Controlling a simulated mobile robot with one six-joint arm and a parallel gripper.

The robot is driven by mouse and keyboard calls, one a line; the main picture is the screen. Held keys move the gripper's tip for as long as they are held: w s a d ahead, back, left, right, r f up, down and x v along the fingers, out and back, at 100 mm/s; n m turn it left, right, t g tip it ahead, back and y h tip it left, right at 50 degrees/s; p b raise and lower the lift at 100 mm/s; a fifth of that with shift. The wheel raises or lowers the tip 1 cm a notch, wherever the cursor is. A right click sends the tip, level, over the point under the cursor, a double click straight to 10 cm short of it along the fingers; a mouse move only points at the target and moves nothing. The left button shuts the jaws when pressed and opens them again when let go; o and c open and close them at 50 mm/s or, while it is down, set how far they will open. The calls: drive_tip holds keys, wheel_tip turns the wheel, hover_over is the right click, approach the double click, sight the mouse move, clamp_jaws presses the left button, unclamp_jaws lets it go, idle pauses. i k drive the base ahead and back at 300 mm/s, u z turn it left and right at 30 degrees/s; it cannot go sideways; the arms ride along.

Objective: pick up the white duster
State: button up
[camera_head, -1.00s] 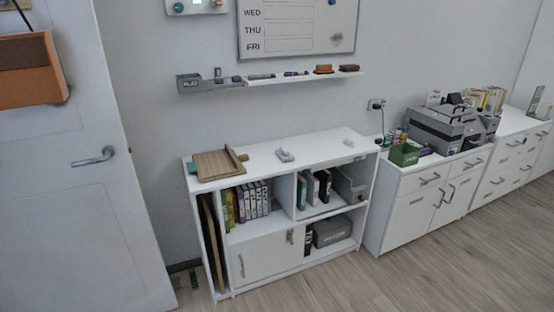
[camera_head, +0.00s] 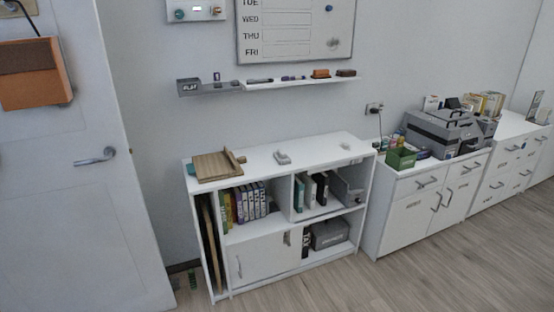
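A small whitish-grey object (camera_head: 282,158) lies on the top of the white shelf desk (camera_head: 318,149), right of a wooden board. It may be the white duster, but it is too small to tell. On the wall shelf (camera_head: 300,82) above are an orange-brown block (camera_head: 321,74) and a dark brown block (camera_head: 346,73) that look like dusters; neither is white. My gripper is not in view.
The wooden board (camera_head: 215,166) lies on the desk's left end. A white cabinet (camera_head: 408,214) with a green bin (camera_head: 401,158) stands to the right. A door (camera_head: 70,200) is at left. The wood floor (camera_head: 440,265) in front is clear.

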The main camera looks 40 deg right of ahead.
sight(280, 156)
drive_tip(key=z, duration=0.1)
drive_tip(key=i, duration=0.95)
drive_tip(key=u, duration=0.05)
